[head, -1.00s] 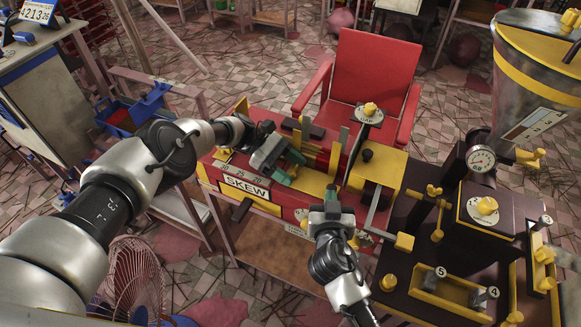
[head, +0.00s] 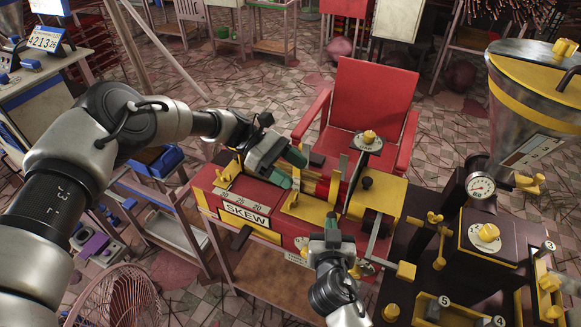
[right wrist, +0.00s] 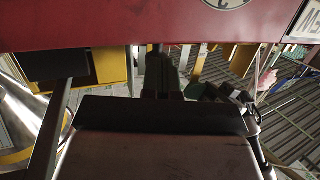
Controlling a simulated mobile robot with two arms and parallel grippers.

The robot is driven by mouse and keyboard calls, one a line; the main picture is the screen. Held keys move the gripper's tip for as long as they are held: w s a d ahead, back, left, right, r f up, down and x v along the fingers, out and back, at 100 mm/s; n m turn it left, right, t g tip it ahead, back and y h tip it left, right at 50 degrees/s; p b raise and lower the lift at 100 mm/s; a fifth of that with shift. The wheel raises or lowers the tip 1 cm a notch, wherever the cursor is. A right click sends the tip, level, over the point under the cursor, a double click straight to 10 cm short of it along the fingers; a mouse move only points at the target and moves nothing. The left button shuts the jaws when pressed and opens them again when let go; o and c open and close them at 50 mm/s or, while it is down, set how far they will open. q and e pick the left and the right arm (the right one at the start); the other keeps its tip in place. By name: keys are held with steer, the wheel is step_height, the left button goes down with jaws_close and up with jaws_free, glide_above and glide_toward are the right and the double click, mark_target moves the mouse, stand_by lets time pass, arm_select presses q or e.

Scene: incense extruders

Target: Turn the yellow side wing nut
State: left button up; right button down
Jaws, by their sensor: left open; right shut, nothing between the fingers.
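The red machine labelled SKEW (head: 290,222) stands in the middle of the head view with yellow fittings on it. My left gripper (head: 288,168) is open above its left part, over a yellow bracket (head: 297,203); nothing is between its fingers. My right gripper (head: 332,222) is shut and empty in front of the machine's front face. A small yellow fitting (head: 355,271) shows just right of it, partly hidden; I cannot tell if it is a wing nut. The right wrist view shows the shut fingers (right wrist: 163,75) below the red face.
A red chair (head: 372,95) stands behind the machine. A dark machine with a dial gauge (head: 481,187) and a grey hopper (head: 535,95) fills the right side. A fan (head: 118,298) stands at the lower left.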

arm_select(q)
steer(key=shift+r, duration=0.25)
